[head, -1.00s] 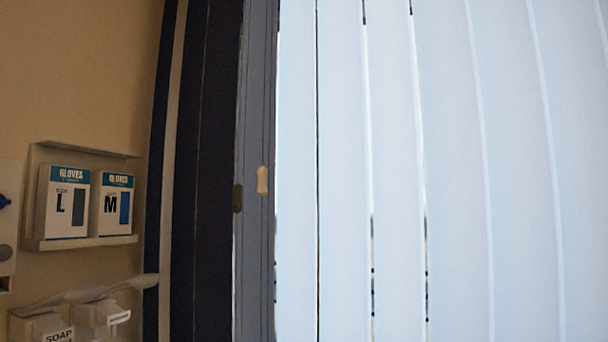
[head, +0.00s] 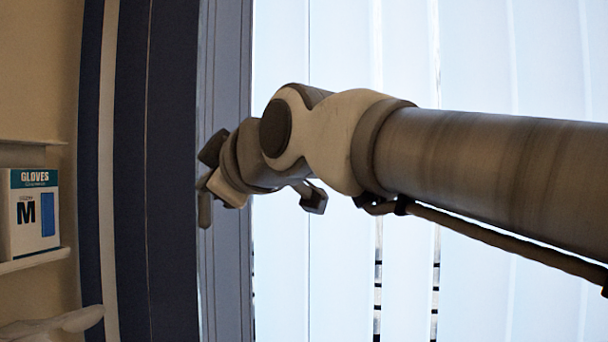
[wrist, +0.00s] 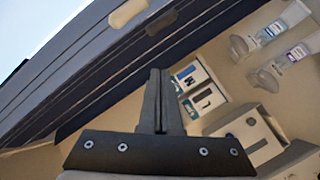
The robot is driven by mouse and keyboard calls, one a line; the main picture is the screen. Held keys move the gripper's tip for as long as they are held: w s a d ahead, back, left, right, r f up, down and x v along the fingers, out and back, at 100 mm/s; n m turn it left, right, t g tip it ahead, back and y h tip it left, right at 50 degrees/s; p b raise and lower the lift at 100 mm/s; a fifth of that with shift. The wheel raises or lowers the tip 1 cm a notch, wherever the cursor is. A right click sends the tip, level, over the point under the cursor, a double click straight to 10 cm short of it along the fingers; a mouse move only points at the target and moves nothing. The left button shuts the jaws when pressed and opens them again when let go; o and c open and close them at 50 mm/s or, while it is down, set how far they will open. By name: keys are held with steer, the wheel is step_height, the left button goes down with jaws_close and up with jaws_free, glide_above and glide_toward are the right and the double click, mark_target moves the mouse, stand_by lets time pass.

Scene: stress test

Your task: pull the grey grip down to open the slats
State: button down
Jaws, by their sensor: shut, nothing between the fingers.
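Two small grips hang side by side on the grey window frame (head: 225,60). In the wrist view one is dark grey (wrist: 162,22) and the other is pale beige (wrist: 128,13). My gripper (wrist: 160,73) is shut and empty, its fingertips apart from both grips and below the dark one in that picture. In the head view my arm crosses from the right, and its end overlaps the frame where the grips hang, so I cannot clearly separate fingers from grips there. The tall pale slats (head: 330,50) stand nearly closed, with thin gaps between some.
Glove boxes (head: 35,215) stand on a wall shelf (head: 35,260) at the left, and also show in the wrist view (wrist: 197,88). Dispensers (wrist: 285,40) are fixed to the wall beyond. Dark upright bands (head: 130,150) line the wall beside the frame.

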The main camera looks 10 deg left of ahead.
steer(key=w+d+p+x, duration=0.1)
steer(key=p+x, duration=0.1)
steer(key=x, duration=1)
steer(key=shift+n, duration=0.4)
steer(key=shift+w+d, duration=0.1)
steer(key=shift+d, duration=0.1)
step_height(320, 180, down, 25)
steer(key=b, duration=2.8)
steer(key=shift+r+b, duration=0.25)
steer(key=shift+b, duration=0.1)
